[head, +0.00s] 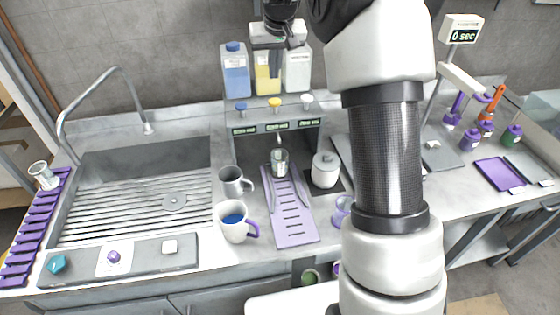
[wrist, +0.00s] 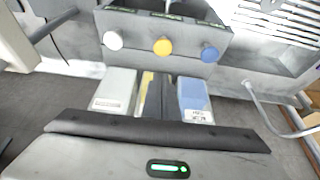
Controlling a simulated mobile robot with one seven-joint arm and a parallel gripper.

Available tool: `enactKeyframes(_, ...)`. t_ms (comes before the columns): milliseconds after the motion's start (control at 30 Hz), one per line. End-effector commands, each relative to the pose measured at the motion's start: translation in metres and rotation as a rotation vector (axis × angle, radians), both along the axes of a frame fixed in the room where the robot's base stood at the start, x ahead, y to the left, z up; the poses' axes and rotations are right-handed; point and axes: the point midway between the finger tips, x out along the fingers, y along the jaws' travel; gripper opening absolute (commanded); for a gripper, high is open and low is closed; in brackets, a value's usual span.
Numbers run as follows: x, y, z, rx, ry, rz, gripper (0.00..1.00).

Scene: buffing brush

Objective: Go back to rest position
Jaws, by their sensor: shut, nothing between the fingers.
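My gripper (head: 276,62) is raised at the top centre of the head view, in front of the wall and by the bottles over the dispenser. Its fingers show only as a small dark strip and hold nothing. In the wrist view the dark fingers (wrist: 152,92) point towards the dispenser, between the yellow bottle (wrist: 145,82) and the blue bottle (wrist: 195,98). My arm rises through the right middle of the head view and hides part of the counter.
The dispenser (head: 276,128) has a glass beaker (head: 279,162) below it. A metal mug (head: 232,182), a mug with blue liquid (head: 232,232) and a white jar (head: 325,170) stand nearby. The sink (head: 100,160) is left; a scale display (head: 462,30) and purple tray (head: 498,173) are right.

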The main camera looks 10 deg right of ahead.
Motion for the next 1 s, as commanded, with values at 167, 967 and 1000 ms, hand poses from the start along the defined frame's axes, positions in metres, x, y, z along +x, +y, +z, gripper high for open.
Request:
enactKeyframes(167, 0.000, 0.000, 0.000, 0.000, 0.001, 0.000, 0.00)
enactKeyframes(967, -0.162, 0.001, 0.089, -0.010, -0.041, 0.002, 0.00)
enactKeyframes(1000, -0.180, 0.000, 0.093, -0.011, -0.045, 0.002, 0.00)
